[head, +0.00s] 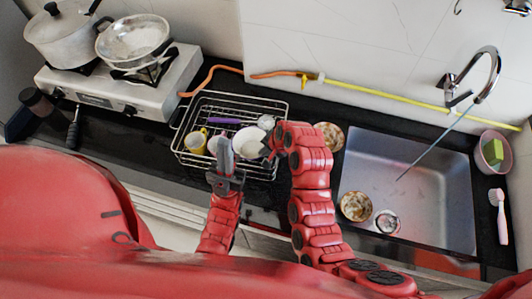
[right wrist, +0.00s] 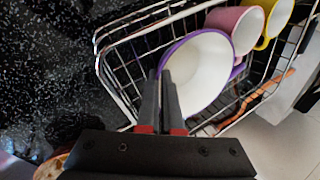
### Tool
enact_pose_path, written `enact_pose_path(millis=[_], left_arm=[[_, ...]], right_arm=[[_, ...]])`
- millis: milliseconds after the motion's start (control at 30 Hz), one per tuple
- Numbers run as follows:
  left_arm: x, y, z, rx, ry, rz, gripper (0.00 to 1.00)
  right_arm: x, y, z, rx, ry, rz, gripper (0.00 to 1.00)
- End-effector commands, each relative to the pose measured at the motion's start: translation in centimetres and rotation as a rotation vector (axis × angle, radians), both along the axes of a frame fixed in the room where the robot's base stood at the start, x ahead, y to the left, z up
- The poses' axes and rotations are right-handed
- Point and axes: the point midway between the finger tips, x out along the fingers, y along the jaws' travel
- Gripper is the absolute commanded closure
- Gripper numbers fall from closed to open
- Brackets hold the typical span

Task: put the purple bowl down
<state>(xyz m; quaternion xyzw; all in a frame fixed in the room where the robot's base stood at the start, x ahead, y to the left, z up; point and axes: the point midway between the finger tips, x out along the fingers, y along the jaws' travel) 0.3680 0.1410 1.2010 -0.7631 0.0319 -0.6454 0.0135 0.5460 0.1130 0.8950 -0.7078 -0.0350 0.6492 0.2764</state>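The purple bowl (right wrist: 200,72) is white inside with a purple rim. In the right wrist view it lies tilted inside the wire dish rack (right wrist: 118,75), its opening facing the camera. My right gripper (right wrist: 159,78) has its two fingers close together with the bowl's rim between them. In the head view the bowl (head: 248,139) shows as a white shape in the right part of the rack (head: 280,107), partly hidden by my right gripper (head: 268,148). My left gripper (head: 223,150) is over the rack's front edge, left of the bowl; its finger gap is unclear.
A yellow mug (head: 196,141) and a pink mug (right wrist: 240,28) stand in the rack left of the bowl. The stove (head: 125,95) with pots is at left. A pink bowl with a sponge (head: 493,152) stands far right.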

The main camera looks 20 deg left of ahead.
Motion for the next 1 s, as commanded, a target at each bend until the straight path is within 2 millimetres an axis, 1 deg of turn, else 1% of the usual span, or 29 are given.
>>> enact_pose_path(millis=[33, 133, 200, 300, 467, 633, 700, 733, 933, 1000], left_arm=[[0.0, 0.0, 0.6, 0.000, 0.000, 0.000, 1.00], [0.0, 0.0, 1.2, 0.000, 0.000, 0.000, 1.00], [0.0, 0.0, 1.5, 0.000, 0.000, 0.000, 1.00], [0.0, 0.0, 1.4, 0.000, 0.000, 0.000, 1.00], [0.0, 0.0, 1.3, 0.000, 0.000, 0.000, 1.00], [0.0, 0.0, 1.0, 0.000, 0.000, 0.000, 1.00], [0.0, 0.0, 1.1, 0.000, 0.000, 0.000, 1.00], [0.0, 0.0, 1.1, 0.000, 0.000, 0.000, 1.00], [0.0, 0.0, 1.1, 0.000, 0.000, 0.000, 1.00], [0.0, 0.0, 1.3, 0.000, 0.000, 0.000, 1.00]], right_arm=[[-0.1, -0.1, -0.4, -0.002, 0.005, 0.001, 1.00], [-0.1, 0.0, -1.7, -0.003, 0.006, 0.002, 1.00], [-0.1, -0.1, -2.5, -0.004, 0.005, 0.000, 1.00], [0.0, 0.0, -3.0, -0.001, 0.001, -0.001, 1.00], [0.0, 0.0, -3.0, 0.000, 0.000, 0.000, 1.00], [0.0, 0.0, -3.5, -0.001, 0.001, 0.000, 1.00], [0.0, 0.0, -3.4, -0.001, 0.001, 0.000, 0.87], [0.0, 0.0, -3.4, -0.001, 0.001, 0.000, 0.85], [0.0, 0.0, -3.4, -0.001, 0.001, 0.000, 0.85], [0.0, 0.0, -3.1, -0.001, 0.000, 0.000, 0.85]])
